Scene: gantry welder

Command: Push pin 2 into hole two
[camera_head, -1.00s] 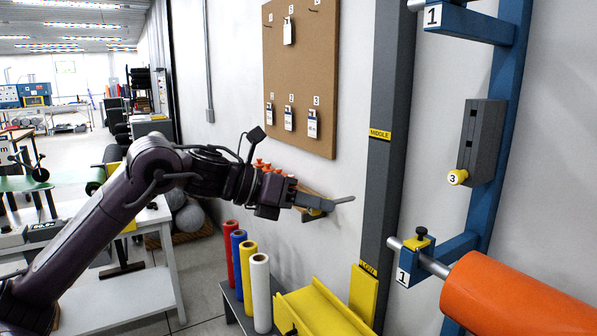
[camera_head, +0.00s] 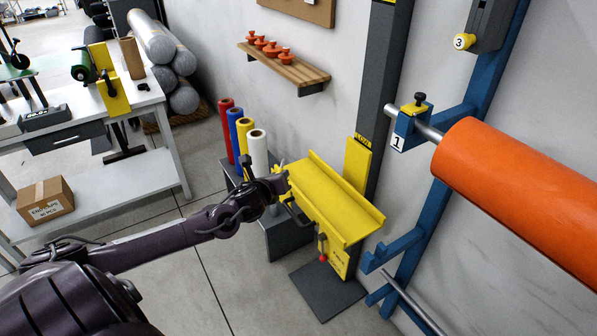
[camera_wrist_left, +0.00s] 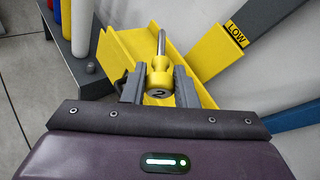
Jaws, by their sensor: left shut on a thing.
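Pin 2 (camera_wrist_left: 160,78) has a yellow knob marked 2 and a metal shaft, seen in the left wrist view. My left gripper (camera_wrist_left: 158,88) is shut around its knob, and the shaft points away from me towards a yellow trough. In the head view my left gripper (camera_head: 286,187) is at the trough's near left edge; the pin is too small to make out there. I cannot tell whether the shaft is in a hole or only in front of the trough. No hole marked two can be made out. My right gripper is not in view.
The yellow trough (camera_head: 325,200) stands beside a grey post marked LOW. Red, blue, yellow and white (camera_head: 258,152) rolls stand close behind the gripper. An orange roll (camera_head: 520,195) hangs on a blue frame at right. A yellow knob marked 3 (camera_head: 464,41) is above it.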

